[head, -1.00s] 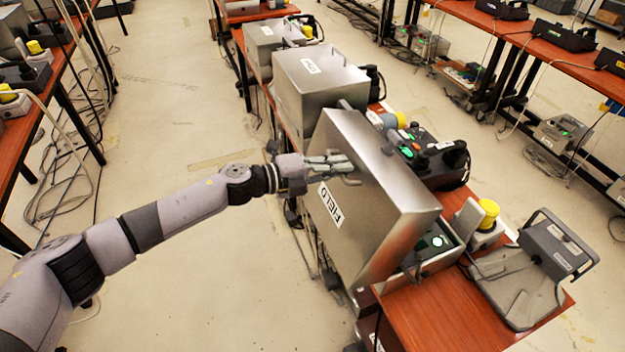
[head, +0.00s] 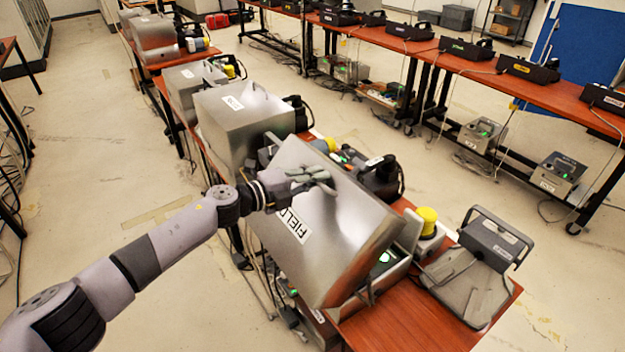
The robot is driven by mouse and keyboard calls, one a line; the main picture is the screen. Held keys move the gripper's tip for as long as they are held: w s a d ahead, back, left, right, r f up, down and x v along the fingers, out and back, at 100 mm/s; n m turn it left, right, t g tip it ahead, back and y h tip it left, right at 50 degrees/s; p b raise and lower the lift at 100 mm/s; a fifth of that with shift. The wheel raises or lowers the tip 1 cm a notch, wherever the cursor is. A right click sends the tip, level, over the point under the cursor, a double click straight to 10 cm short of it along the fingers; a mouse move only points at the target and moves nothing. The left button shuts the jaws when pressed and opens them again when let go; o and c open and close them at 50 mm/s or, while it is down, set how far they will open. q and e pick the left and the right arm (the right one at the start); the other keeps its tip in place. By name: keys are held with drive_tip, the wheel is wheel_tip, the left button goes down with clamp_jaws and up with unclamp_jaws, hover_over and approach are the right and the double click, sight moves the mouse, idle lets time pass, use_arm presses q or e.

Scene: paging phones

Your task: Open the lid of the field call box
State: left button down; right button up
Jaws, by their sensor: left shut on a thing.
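The field call box is a metal box on the wooden table. Its large metal lid (head: 335,235), labelled "FIELD", stands swung up at a steep tilt. Below its right edge I see part of the open box body (head: 392,268) with a green light inside. My left gripper (head: 318,177) is at the upper left of the lid's outer face, shut on the lid's handle, which its fingers mostly hide. Most of the inside of the box is hidden behind the lid. My right gripper is not in view.
A closed metal box (head: 240,125) stands just behind the lid. A dark phone unit (head: 380,180), a yellow-capped device (head: 427,222) and a grey folding unit (head: 475,275) stand to the right. Cables hang by the table's left edge. The front table corner (head: 400,320) is bare.

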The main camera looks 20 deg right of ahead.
use_arm(q)
drive_tip(key=c, duration=2)
unclamp_jaws()
drive_tip(key=shift+o, duration=0.2)
drive_tip(key=shift+a, duration=0.1)
drive_tip(key=v, duration=1.1)
drive_tip(key=shift+a+r, duration=0.25)
drive_tip(key=shift+a, duration=0.1)
drive_tip(key=shift+f, duration=0.1)
